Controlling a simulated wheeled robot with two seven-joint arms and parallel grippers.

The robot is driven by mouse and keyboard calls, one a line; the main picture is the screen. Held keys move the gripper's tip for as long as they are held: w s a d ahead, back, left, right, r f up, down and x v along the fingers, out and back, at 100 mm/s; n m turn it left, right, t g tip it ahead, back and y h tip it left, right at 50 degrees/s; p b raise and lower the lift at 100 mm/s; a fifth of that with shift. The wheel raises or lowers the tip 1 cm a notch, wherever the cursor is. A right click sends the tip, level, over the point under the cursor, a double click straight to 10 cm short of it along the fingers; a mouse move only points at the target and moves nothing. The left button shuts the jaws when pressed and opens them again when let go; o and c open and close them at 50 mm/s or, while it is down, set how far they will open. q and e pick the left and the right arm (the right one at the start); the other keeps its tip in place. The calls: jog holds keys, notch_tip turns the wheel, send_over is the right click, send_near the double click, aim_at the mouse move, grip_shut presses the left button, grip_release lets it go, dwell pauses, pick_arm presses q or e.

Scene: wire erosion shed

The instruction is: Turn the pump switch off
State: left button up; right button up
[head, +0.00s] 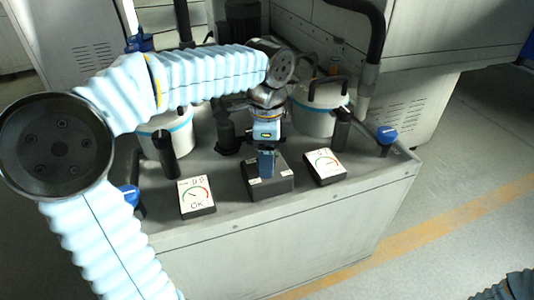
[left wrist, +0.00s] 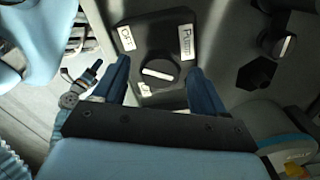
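The pump switch is a dark round knob (left wrist: 160,72) with a white pointer bar lying nearly level in the left wrist view. It sits on a dark switch box (head: 268,181) on the grey cabinet top. White labels surround the knob; one at upper left looks like OFF (left wrist: 127,38), another stands at upper right (left wrist: 186,43). My left gripper (head: 266,162) points down over the box. In the left wrist view its two blue fingers (left wrist: 160,87) are apart, one on each side of the knob, with visible gaps. In the head view the gripper hides the knob. My right gripper is not visible.
Gauges stand left (head: 197,196) and right (head: 325,166) of the box. Two white canisters with black handles, left (head: 167,128) and right (head: 314,118), stand behind. Blue-handled valves flank them, left (head: 130,194) and right (head: 386,135). A black hose (head: 375,40) hangs at back right.

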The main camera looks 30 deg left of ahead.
pick_arm(q)
notch_tip(320, 180, up, 14)
jog(key=p, duration=0.2)
jog(key=shift+p, duration=0.35)
jog(key=shift+f, duration=0.15)
